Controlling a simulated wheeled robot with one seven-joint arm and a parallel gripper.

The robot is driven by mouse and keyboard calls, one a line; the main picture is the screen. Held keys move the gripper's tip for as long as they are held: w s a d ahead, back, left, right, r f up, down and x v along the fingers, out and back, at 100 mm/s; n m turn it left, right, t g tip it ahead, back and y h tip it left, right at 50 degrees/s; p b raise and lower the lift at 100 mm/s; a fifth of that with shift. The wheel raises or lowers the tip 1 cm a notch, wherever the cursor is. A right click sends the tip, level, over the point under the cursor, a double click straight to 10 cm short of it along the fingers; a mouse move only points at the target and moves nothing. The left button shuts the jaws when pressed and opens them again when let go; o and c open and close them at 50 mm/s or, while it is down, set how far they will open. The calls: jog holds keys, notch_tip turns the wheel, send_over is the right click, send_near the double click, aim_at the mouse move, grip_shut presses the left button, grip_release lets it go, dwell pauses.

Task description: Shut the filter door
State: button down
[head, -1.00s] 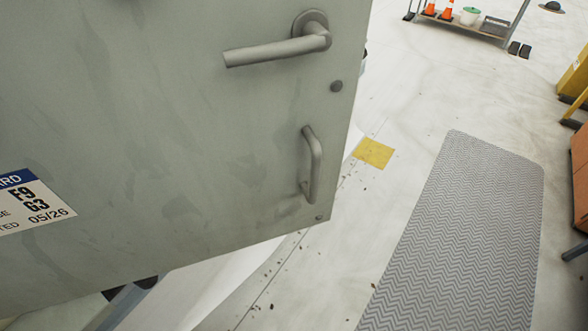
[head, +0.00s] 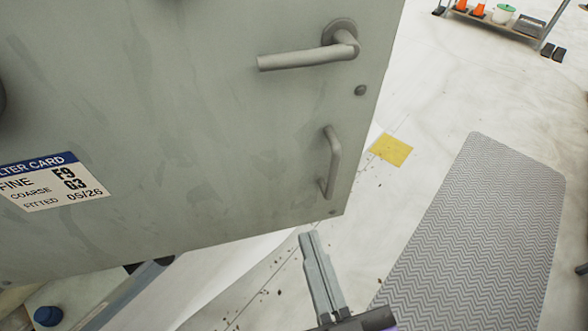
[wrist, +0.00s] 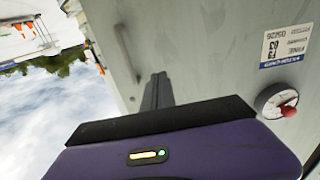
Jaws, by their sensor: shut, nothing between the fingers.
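The filter door (head: 200,120) is a large grey-green panel filling the left and middle of the head view, standing open at an angle. It carries a lever handle (head: 310,55) near its top right and a D-shaped pull (head: 331,162) lower down. A filter card label (head: 52,183) is at its left. In the wrist view the door (wrist: 205,50) fills the right side, with the pull (wrist: 126,50) upper left of the fingers. My gripper (head: 309,240) is shut and empty, just below the door's lower right corner. Whether the fingers touch the door is unclear.
A grey patterned mat (head: 480,230) lies on the pale floor at right. A yellow square (head: 391,150) is on the floor beside the door edge. A gauge (wrist: 280,100) shows in the wrist view.

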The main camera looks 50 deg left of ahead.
send_near(284, 156)
jog(key=x, duration=0.5)
jog(key=shift+a+r, duration=0.1)
jog(key=shift+a, duration=0.1)
jog(key=shift+x, duration=0.75)
